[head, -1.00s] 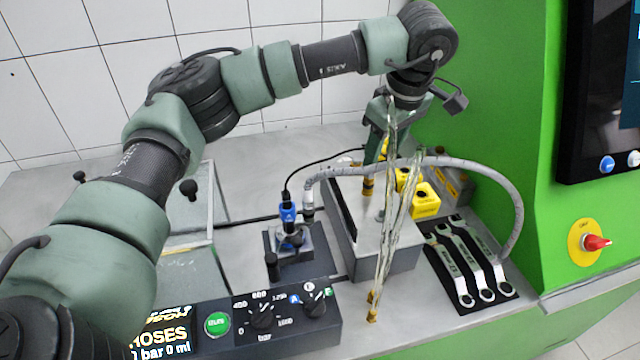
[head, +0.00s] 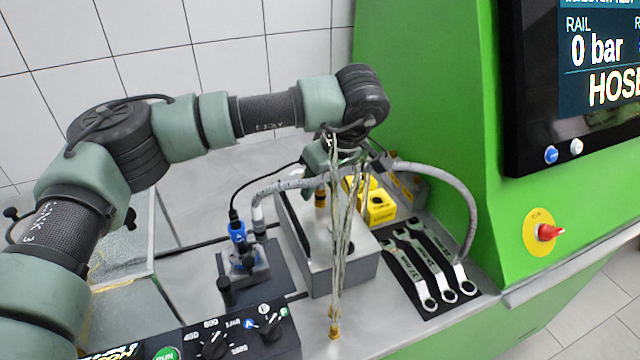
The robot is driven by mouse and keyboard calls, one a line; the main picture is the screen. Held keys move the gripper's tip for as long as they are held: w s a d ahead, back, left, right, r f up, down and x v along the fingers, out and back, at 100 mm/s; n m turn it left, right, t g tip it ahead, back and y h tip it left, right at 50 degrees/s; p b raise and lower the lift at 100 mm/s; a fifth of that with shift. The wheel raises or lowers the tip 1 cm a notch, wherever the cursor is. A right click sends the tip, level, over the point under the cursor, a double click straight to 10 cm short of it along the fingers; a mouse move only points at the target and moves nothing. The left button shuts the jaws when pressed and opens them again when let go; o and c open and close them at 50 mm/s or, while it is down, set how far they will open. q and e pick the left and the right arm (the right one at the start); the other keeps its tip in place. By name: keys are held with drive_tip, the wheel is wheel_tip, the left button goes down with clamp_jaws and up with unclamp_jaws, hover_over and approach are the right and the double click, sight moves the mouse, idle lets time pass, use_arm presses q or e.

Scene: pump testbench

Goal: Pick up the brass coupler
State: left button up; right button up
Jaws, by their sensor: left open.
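A small brass-coloured fitting (head: 320,198), which looks like the brass coupler, stands upright at the left part of the grey metal block's top (head: 345,268). My left gripper (head: 321,180) points down just above it. Its fingers are small and partly behind clear hoses, so I cannot tell whether they touch or surround the fitting. It is open, with nothing visibly held. The clear hoses (head: 338,240) hang in front of the block and end in brass tips (head: 334,328) near the bench's front. My right gripper is out of view.
Yellow blocks (head: 378,205) stand behind the metal block. A grey braided hose (head: 450,178) arches over the back. Several wrenches (head: 425,262) lie on a dark mat at right. A blue-topped device (head: 240,240) and a control panel (head: 235,338) stand left and front.

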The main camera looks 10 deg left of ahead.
use_arm(q)
drive_tip(key=shift+a+f, duration=0.1)
drive_tip(key=shift+f, duration=0.15)
clamp_jaws()
drive_tip(key=shift+r, duration=0.15)
